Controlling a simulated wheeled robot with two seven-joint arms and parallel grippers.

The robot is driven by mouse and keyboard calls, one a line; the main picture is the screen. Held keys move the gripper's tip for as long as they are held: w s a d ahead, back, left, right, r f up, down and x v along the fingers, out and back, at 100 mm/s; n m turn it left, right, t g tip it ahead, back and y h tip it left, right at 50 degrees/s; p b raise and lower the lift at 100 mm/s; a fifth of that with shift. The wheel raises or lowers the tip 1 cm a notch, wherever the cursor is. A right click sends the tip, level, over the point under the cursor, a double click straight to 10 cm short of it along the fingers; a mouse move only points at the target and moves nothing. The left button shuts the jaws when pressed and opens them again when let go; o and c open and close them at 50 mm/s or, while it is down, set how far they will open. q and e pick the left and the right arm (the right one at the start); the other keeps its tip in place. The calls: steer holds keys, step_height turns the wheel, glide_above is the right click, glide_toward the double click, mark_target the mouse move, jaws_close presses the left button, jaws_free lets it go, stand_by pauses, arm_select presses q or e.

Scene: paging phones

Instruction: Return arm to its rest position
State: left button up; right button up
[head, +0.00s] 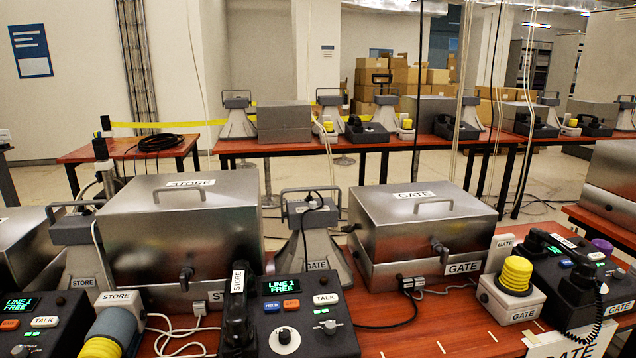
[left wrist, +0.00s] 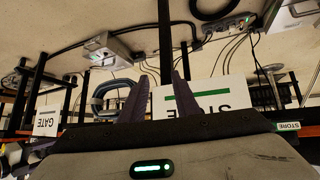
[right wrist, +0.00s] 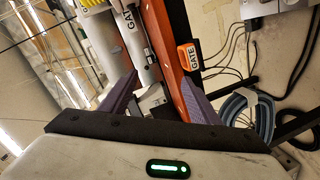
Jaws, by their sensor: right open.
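In the left wrist view my left gripper (left wrist: 162,76) shows two dark purple fingers with a gap between them and nothing held. Behind them are a white STORE sign (left wrist: 205,92) and a blue-grey loop-shaped thing (left wrist: 112,92). In the right wrist view my right gripper (right wrist: 160,76) has its fingers spread wide and empty. Neither gripper nor arm shows in the head view.
The near table holds a steel STORE box (head: 180,235), a steel GATE box (head: 420,225), a middle phone console (head: 300,325), a GATE console (head: 570,275) and a yellow-topped GATE unit (head: 514,285). Grey horns stand between. Cables hang down. A back table (head: 360,143) holds similar gear.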

steer(key=s+a+f+m+g+y, duration=0.1)
steer(key=s+a+f+m+g, duration=0.2)
steer(key=s+a+f+m, duration=0.2)
steer(key=s+a+f+m+g+y+p, duration=0.1)
steer(key=s+a+f+m+g, duration=0.3)
steer(key=s+a+f, duration=0.4)
steer(key=s+a+m, duration=0.1)
steer(key=s+a, duration=0.5)
steer(key=a, duration=0.1)
steer(key=shift+f+m, duration=0.3)
steer(key=shift+f, duration=0.05)
